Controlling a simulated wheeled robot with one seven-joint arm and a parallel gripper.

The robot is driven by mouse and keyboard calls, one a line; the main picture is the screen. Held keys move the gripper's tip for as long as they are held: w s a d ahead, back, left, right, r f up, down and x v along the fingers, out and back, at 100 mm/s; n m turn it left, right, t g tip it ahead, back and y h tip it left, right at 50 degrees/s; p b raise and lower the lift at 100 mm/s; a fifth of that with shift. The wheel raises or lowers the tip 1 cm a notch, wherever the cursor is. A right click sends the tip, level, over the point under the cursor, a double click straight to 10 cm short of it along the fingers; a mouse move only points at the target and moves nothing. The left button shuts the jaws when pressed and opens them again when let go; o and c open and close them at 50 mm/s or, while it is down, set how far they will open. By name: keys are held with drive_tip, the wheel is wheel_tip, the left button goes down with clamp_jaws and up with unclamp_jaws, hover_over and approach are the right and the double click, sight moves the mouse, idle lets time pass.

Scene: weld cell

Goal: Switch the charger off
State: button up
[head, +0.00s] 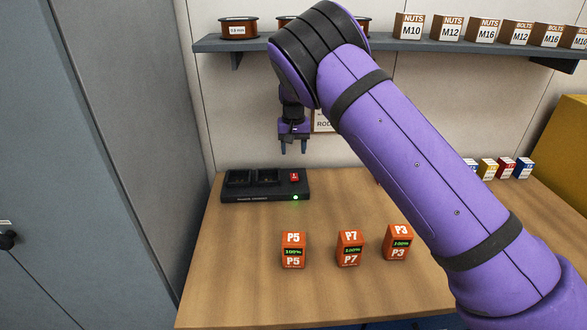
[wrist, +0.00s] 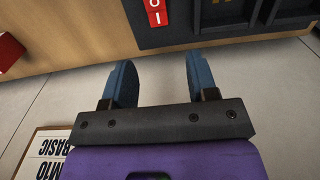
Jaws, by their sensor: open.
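The charger (head: 265,194) is a flat black box with empty-looking bays at the back left of the workbench. Its red rocker switch (head: 294,177) is on its right part, and a green light (head: 295,197) glows on its front edge. In the wrist view the red switch (wrist: 154,12) with O and I marks shows at the top, beyond the fingers. My gripper (head: 293,150) is open and empty, in the air above and behind the switch, apart from it. The gripper's blue fingers (wrist: 160,75) are spread in the wrist view.
Orange battery packs P5 (head: 293,250), P7 (head: 349,248) and P3 (head: 398,242) stand on the wooden bench (head: 240,280). A shelf (head: 400,45) with spools and labelled boxes runs above. Small coloured boxes (head: 506,168) stand at right. A grey cabinet (head: 100,150) is at left.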

sight(294, 173)
wheel_tip(294, 173, down, 9)
drive_tip(key=shift+r, duration=0.2)
idle(0.3)
